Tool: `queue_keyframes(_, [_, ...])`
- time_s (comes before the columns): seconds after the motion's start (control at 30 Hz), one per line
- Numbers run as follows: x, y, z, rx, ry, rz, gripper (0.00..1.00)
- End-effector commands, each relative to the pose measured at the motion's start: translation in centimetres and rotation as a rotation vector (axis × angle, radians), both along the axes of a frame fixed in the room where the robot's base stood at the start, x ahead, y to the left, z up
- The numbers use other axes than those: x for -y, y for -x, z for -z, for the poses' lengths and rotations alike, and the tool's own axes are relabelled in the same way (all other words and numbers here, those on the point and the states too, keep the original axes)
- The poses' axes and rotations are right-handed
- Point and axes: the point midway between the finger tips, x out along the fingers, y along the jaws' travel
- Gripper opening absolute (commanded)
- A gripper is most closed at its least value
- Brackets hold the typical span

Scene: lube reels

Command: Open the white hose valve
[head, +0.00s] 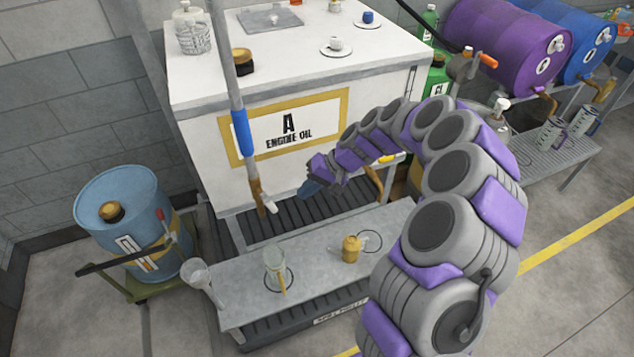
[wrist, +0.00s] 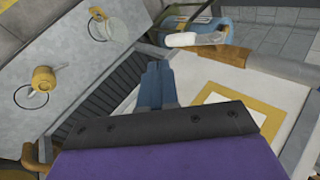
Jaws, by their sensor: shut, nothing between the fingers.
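The hose valve hangs at the lower end of a grey hose with a blue sleeve (head: 241,132), in front of the white engine oil tank. It has a tan body (head: 256,192) and a small white lever (head: 270,207). In the wrist view the white lever (wrist: 194,39) lies beyond the fingertips, at the upper right. My gripper (head: 308,188) is to the right of the valve and apart from it. Its blue-grey fingers are together and empty, and they also show in the wrist view (wrist: 157,82). Whether the valve is open or shut I cannot tell.
The white tank (head: 215,155) stands behind the gripper. A grey bench (head: 320,250) below holds a clear jug (head: 275,262) and a yellow pitcher (head: 351,249). A blue drum (head: 130,215) stands at the left, with a clear funnel-like container (head: 198,276) nearby.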

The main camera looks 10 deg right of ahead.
Motion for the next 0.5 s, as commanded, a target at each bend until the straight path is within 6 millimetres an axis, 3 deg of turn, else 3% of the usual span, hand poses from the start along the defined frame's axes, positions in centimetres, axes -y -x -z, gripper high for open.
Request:
queue_keyframes(0.17, [-2.4,0.0,2.7,-0.003,0.002,-0.004,0.0])
queue_keyframes(0.3, [-4.3,-0.1,2.9,0.001,0.001,-0.001,0.0])
queue_keyframes(0.5, [-5.4,-0.2,3.0,0.001,-0.001,0.001,0.0])
